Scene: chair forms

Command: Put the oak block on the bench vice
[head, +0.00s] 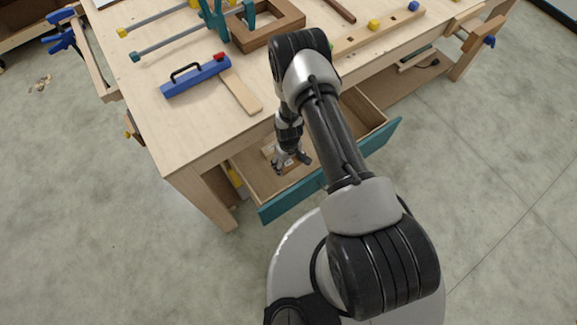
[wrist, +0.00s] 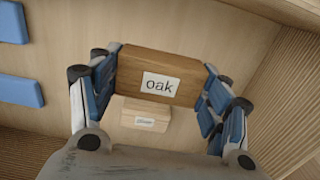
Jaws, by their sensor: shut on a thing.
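The oak block (wrist: 158,80) is a brown wooden block with a white label reading "oak", seen between the fingers in the wrist view. My gripper (wrist: 160,85) is shut on it. In the head view my gripper (head: 291,163) is down inside the open drawer, and the oak block is mostly hidden by it there. A wooden vice-like jaw with a blue end (head: 478,36) is at the bench's right end. Another wooden bar with blue clamp parts (head: 92,60) is at the left end. I cannot tell for certain which is the bench vice.
The drawer (head: 340,165) has a teal front and is pulled out. The bench (head: 190,125) bears a blue tool (head: 195,79), a pale wood strip (head: 241,92) and a wooden frame (head: 268,32).

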